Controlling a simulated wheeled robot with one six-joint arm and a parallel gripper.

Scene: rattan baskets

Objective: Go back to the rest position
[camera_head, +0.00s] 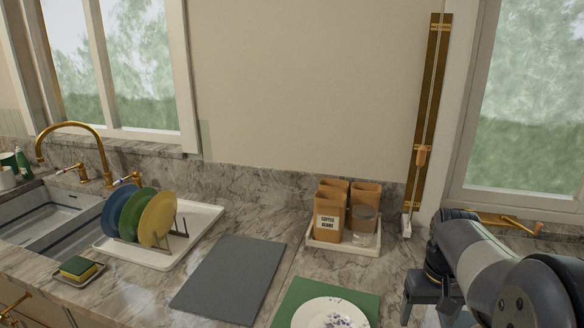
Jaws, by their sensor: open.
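My gripper (428,312) is at the lower right, hanging from my grey arm and pointing down. Its two dark fingers stand apart with nothing visible between them. Their tips are at or past the bottom edge of the picture. It is to the right of a white plate (303,316) with dark crumbs or a pattern on it, apart from it in the picture. The plate lies on a green mat (358,300). No rattan basket shows in this view.
A tray (325,246) with brown canisters (327,225) and a clear glass stands by the wall. A grey board (232,280) lies at the centre. A rack of coloured plates (158,218), a sponge (77,267) and a sink (60,215) with a brass tap are at left.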

